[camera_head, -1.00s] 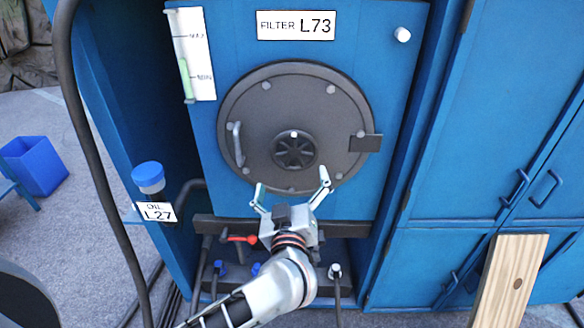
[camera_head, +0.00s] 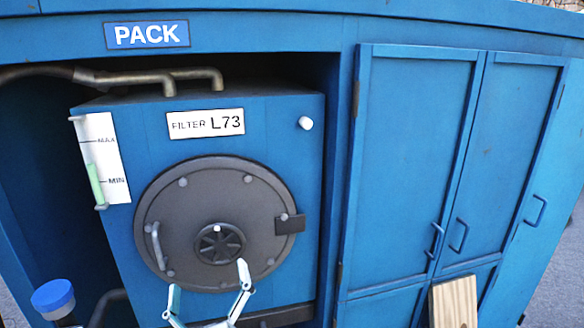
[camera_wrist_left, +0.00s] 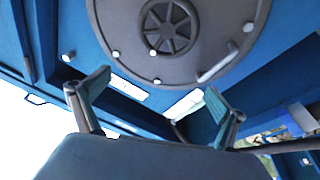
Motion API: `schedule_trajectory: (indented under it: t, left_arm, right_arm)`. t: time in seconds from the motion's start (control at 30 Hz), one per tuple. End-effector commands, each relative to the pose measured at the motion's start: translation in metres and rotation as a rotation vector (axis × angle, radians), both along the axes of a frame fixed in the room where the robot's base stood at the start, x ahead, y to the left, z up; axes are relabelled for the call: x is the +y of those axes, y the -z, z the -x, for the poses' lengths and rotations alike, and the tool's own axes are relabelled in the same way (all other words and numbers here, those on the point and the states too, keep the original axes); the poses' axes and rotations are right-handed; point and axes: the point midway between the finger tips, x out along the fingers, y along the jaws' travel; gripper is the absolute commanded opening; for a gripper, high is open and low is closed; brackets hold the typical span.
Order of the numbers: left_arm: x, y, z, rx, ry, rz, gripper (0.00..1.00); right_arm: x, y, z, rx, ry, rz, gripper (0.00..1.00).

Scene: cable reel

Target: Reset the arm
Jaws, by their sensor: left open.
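My left gripper (camera_head: 208,300) is at the lower middle of the head view, its two pale fingers spread open and empty. It stands in front of the lower edge of a round grey filter hatch (camera_head: 190,250) on the blue filter box. The wrist view shows the open fingers (camera_wrist_left: 155,105) pointing toward the hatch (camera_wrist_left: 125,30), with nothing between them. Most of the left arm is below the head view's edge. My right gripper does not show.
A level gauge (camera_head: 103,160) is left of the hatch. A blue-capped oil filler (camera_head: 53,298) stands at lower left. Closed blue cabinet doors (camera_head: 410,160) with handles fill the right. A wooden board (camera_head: 454,303) leans at lower right. Pipes (camera_head: 140,77) run above the filter box.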

Motion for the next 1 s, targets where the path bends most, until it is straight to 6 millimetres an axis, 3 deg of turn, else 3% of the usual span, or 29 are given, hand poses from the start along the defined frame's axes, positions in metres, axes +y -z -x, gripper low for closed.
schedule_trajectory:
  t: [0.17,0.27,0.37,0.47,0.6,0.73,0.9,1.0]
  left_arm:
    - [-0.018,0.016,0.024,-0.106,0.146,-0.159,0.98]
    - [-0.036,0.048,0.037,-0.072,0.267,-0.254,0.98]
    - [-0.05,0.102,0.052,0.038,0.389,-0.345,0.98]
    - [-0.052,0.168,0.072,0.205,0.487,-0.414,0.98]
    - [-0.035,0.255,0.107,0.46,0.555,-0.473,0.98]
    - [-0.007,0.32,0.145,0.678,0.564,-0.505,0.98]
    - [0.026,0.368,0.181,0.862,0.538,-0.522,0.98]
    - [0.035,0.379,0.191,0.909,0.526,-0.525,0.98]
  right_arm:
    - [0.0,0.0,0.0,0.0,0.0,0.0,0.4]
    - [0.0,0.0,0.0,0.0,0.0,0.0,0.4]
    - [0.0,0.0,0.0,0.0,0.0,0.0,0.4]
    - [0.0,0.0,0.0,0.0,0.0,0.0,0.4]
    - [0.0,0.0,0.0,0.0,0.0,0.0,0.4]
    - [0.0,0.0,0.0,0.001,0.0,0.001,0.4]
    - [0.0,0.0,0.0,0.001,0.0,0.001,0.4]
    - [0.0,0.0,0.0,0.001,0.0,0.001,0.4]
